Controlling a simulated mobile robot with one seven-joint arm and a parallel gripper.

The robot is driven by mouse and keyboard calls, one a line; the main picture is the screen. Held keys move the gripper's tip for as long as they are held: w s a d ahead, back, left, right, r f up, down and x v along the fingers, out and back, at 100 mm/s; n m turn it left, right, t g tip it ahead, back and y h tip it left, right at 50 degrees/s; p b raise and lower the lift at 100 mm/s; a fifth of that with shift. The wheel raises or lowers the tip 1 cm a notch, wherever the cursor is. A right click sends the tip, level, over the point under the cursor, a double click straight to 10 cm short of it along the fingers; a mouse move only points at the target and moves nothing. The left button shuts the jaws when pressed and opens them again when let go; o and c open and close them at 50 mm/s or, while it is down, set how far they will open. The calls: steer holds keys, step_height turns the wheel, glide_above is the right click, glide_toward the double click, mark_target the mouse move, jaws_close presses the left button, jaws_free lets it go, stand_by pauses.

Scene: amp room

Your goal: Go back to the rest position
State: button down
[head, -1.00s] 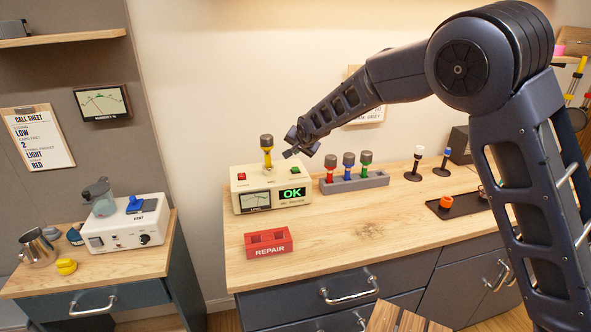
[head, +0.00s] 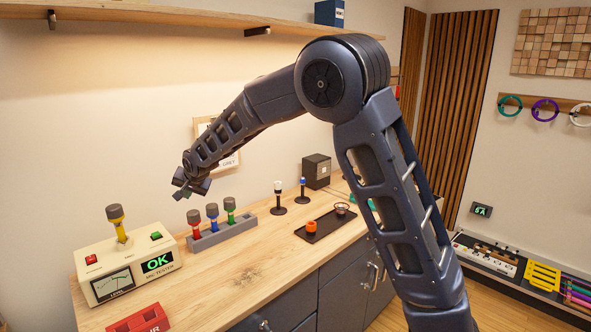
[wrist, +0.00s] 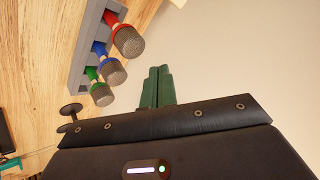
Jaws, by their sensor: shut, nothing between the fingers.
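My gripper (head: 190,184) is in the air above the wooden counter, in front of the back wall, at the end of my bent arm. In the wrist view its green fingers (wrist: 157,87) are together with nothing between them. The mic tester (head: 128,266) stands on the counter at the left, its display reading OK. A yellow-banded microphone (head: 117,223) stands upright in its top. A grey rack (head: 236,231) holds red, blue and green-banded microphones below and right of my gripper. The rack also shows in the wrist view (wrist: 83,47).
A red REPAIR block (head: 140,320) is at the counter's front left. Two slim stands (head: 278,200), a dark tray (head: 322,226) and a dark box (head: 316,171) are farther right. A shelf (head: 150,28) runs above. Open air surrounds my gripper.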

steer(key=w+d+r, duration=0.2)
steer(key=d, duration=0.5)
steer(key=w+d+r+h, duration=0.1)
steer(key=w+d+r, duration=0.1)
steer(key=d, duration=0.6)
steer(key=w+d+r, duration=0.2)
steer(key=d+r, duration=0.1)
steer(key=d, duration=0.4)
steer(key=s+d+r+h, duration=0.1)
steer(key=s+d+r, duration=0.1)
steer(key=d, duration=0.8)
steer(key=s+d+r+h, duration=0.1)
steer(key=s+d, duration=0.1)
steer(key=d, duration=0.8)
steer(key=s+d+h, duration=0.1)
steer(key=s+d, duration=0.8)
steer(key=d, duration=0.5)
steer(key=s+d+f+h, duration=0.1)
steer(key=s+d, duration=0.4)
steer(key=s, duration=0.2)
steer(key=s+d+f+g+h, duration=0.1)
steer(key=s+d+f, duration=0.1)
steer(key=s+d, duration=0.3)
steer(key=s, duration=0.3)
steer(key=shift+s+d+m, duration=0.2)
steer(key=shift+d+m, duration=0.05)
steer(key=shift+m, duration=0.05)
